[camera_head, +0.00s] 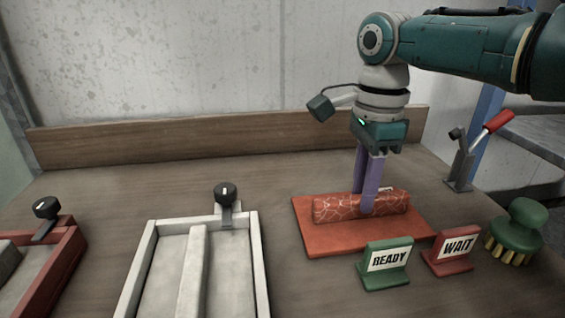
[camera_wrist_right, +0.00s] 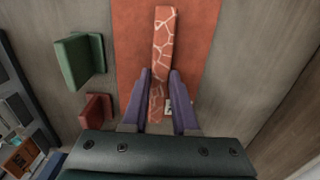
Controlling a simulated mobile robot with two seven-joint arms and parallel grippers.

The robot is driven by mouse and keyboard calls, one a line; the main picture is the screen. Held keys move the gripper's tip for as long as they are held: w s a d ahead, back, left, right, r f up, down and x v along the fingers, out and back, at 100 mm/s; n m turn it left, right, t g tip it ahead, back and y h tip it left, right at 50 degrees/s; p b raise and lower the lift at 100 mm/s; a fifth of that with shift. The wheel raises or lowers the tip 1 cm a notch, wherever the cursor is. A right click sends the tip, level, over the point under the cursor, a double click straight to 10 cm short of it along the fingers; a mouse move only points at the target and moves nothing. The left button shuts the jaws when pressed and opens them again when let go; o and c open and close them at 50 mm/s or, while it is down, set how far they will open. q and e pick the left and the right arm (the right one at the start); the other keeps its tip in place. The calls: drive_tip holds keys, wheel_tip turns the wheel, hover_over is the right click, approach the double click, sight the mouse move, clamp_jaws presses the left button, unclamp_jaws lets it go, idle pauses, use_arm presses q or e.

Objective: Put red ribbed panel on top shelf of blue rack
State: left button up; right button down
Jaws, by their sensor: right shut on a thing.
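The red ribbed panel (camera_head: 330,236) lies flat on the wooden bench, a plain red plate with a raised rib (camera_head: 335,207) marked by pale crack-like lines. My right gripper (camera_head: 368,200) points down with its purple fingers on both sides of the rib, shut on it. The right wrist view shows the rib (camera_wrist_right: 163,45) between the two fingers (camera_wrist_right: 160,88) and the plate (camera_wrist_right: 200,40) around it. Part of a blue rack (camera_head: 487,108) shows at the right, a blue post beside a grey shelf (camera_head: 545,135); its top shelf cannot be made out. My left gripper is out of view.
A green READY sign (camera_head: 386,264) and a red WAIT sign (camera_head: 450,251) stand close in front of the panel. A green brush (camera_head: 518,228) and a red-handled lever (camera_head: 462,165) are at right. A grey mould (camera_head: 255,255) and a red mould (camera_head: 62,270) are left.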

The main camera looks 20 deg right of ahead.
drive_tip(key=shift+r, duration=0.1)
drive_tip(key=c, duration=0.7)
unclamp_jaws()
